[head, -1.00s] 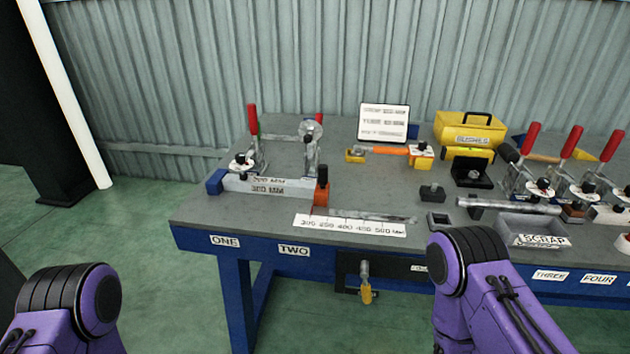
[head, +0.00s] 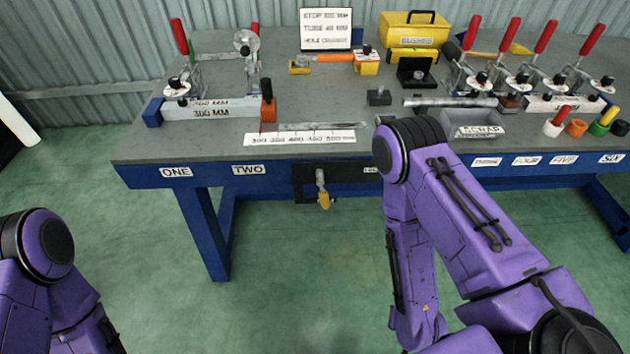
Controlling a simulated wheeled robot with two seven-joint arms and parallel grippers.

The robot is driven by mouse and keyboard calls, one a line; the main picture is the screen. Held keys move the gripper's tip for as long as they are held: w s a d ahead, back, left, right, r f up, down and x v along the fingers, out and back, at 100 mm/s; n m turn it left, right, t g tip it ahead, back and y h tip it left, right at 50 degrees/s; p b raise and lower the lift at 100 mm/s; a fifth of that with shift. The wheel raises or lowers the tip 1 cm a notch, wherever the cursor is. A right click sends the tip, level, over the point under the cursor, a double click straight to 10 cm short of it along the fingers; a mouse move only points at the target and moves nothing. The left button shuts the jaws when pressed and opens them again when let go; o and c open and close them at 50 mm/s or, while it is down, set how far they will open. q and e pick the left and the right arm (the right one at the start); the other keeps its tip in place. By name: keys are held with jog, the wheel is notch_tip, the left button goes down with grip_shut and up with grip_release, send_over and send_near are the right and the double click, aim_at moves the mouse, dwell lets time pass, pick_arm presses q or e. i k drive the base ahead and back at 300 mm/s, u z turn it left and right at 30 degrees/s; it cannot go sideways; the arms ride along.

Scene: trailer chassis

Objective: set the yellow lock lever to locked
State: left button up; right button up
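The yellow lock lever (head: 324,200) hangs downward below a grey metal pivot on a dark plate (head: 303,184) at the front edge of the workbench. A label to the right of it is partly hidden by my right arm. Neither of my grippers shows in the head view. My purple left arm shows at the lower left and my purple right arm stands right of the lever, both apart from it.
The blue-framed workbench (head: 146,150) carries toggle clamps with red handles (head: 178,36), a yellow toolbox (head: 412,30), a scrap tray (head: 474,132) and a ruler strip (head: 300,138). Green floor (head: 290,290) in front of the bench is clear between my arms.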

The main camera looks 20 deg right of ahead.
aim_at(325, 202)
jog(key=u, duration=3.3)
jog(key=k, duration=1.75)
jog(key=z, duration=2.05)
